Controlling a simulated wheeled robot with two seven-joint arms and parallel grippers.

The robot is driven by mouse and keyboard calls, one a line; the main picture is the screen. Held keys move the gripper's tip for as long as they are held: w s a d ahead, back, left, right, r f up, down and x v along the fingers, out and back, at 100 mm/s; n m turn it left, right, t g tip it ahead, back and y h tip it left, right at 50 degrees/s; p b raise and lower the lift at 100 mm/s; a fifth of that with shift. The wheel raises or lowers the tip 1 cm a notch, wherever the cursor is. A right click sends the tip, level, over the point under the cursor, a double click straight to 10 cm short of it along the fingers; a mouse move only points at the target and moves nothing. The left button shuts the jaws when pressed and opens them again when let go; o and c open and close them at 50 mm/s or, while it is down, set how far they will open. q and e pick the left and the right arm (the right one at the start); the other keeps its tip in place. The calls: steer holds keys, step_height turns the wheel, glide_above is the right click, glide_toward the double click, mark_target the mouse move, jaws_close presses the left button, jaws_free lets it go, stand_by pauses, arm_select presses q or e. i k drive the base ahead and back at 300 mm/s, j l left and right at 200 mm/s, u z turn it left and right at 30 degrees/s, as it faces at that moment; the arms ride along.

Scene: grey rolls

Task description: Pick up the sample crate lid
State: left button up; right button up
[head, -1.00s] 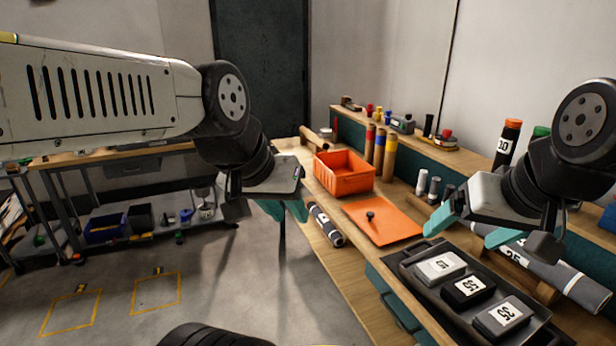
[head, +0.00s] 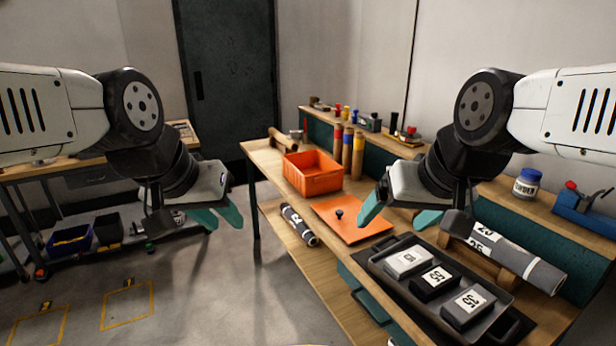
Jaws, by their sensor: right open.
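The orange sample crate lid (head: 342,228) lies flat on the workbench, with a small black knob (head: 339,212) near its middle. The open orange crate (head: 313,177) stands just behind it on the bench. My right gripper (head: 398,222) is open and empty, in the air to the right of the lid, its teal fingers apart and overlapping the lid's right edge in the picture. My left gripper (head: 222,217) hangs in the air left of the bench, away from the lid. Its teal fingers show a gap and nothing between them.
A black tray (head: 378,271) with labelled blocks stands on the bench in front of the lid. A grey roll (head: 515,262) lies to the right on a wooden rest. Several upright coloured tubes (head: 347,152) stand by the crate. Another roll (head: 299,225) lies on the lower shelf.

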mark_target(340, 214)
steer(key=i+j+z, duration=0.3)
steer(key=j, duration=0.25)
steer(key=i+j+z, duration=0.15)
steer(key=i+j, duration=0.15)
steer(key=i+j+z, duration=0.2)
steer(key=j, duration=0.2)
steer(key=i+j+z, duration=0.15)
steer(key=j, duration=0.2)
steer(key=i+j+z, duration=0.15)
steer(key=j, duration=0.2)
